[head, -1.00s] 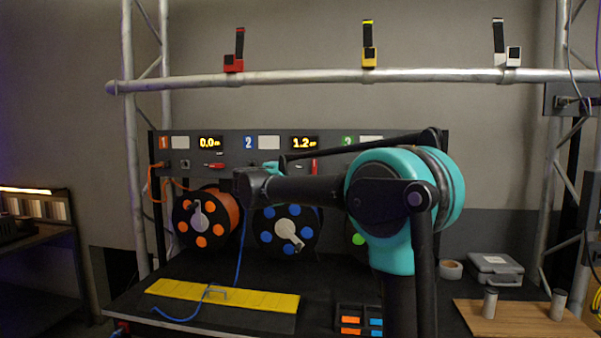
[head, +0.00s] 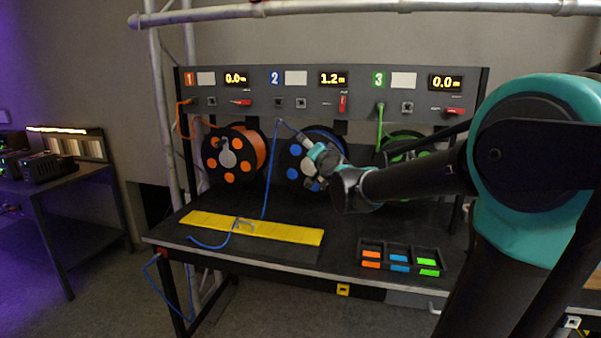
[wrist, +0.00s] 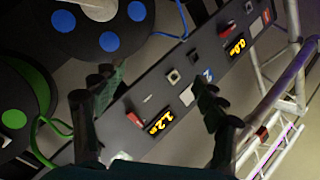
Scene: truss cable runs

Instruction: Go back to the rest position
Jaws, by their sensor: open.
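My gripper (head: 306,143) is in front of the blue reel (head: 294,158), below the control panel (head: 300,107). In the wrist view, its two dark fingers stand wide apart, with nothing between them (wrist: 152,85) but the panel behind. The gripper is open and empty. My arm reaches in from the right in the head view and hides part of the blue and green reels. The panel's readout 2 shows 1.2 m; the other two show 0.0 m.
Blue cable (head: 271,170) runs down to a yellow strip (head: 285,232) on the black bench. An orange reel (head: 230,160) and a green reel (head: 421,146) flank the blue one. A tray of coloured pieces (head: 386,258) sits at the bench front. A truss tube (head: 340,8) crosses above.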

